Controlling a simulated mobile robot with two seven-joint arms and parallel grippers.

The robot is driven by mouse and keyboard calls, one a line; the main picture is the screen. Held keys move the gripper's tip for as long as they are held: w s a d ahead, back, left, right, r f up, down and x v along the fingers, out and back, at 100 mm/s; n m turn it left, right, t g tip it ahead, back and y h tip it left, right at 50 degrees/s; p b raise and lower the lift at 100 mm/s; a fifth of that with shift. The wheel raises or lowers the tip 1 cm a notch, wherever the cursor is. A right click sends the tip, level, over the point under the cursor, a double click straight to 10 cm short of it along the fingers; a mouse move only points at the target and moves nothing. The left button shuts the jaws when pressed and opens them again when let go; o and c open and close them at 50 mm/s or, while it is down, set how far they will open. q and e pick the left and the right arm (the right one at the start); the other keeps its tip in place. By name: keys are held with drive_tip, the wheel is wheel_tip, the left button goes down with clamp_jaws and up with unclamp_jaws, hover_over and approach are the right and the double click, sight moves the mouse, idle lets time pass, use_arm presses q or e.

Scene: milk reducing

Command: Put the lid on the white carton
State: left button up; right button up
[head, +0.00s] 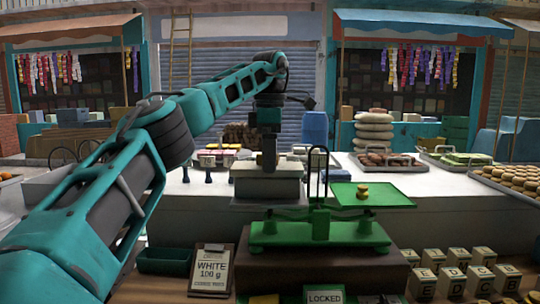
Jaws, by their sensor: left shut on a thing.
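My left arm comes in from the left, and its gripper (269,158) points down at the middle of the view. It is shut on the lid (268,170), a pale flat piece directly below the fingers. The white carton (268,188) is a pale grey-white box under the lid, on the counter behind the green scale. The lid appears to be at the carton's top; I cannot tell whether it is fully seated. The fingertips are small and dark in the view. My right gripper is not in view.
A green balance scale (315,232) with a raised green tray (370,195) stands in front of the carton. A "WHITE 100 g" clipboard (212,271), a dark green bin (164,261) and several lettered blocks (452,275) are nearby. Trays of goods line the white counter (440,184).

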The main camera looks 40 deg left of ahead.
use_arm(q)
drive_tip(key=shift+p, duration=0.45)
drive_tip(key=shift+f, duration=0.8)
idle(2.0)
drive_tip(key=o, duration=1)
drive_tip(key=shift+o, duration=0.2)
drive_tip(key=shift+r, duration=3.55)
drive_tip(key=shift+f, duration=0.1)
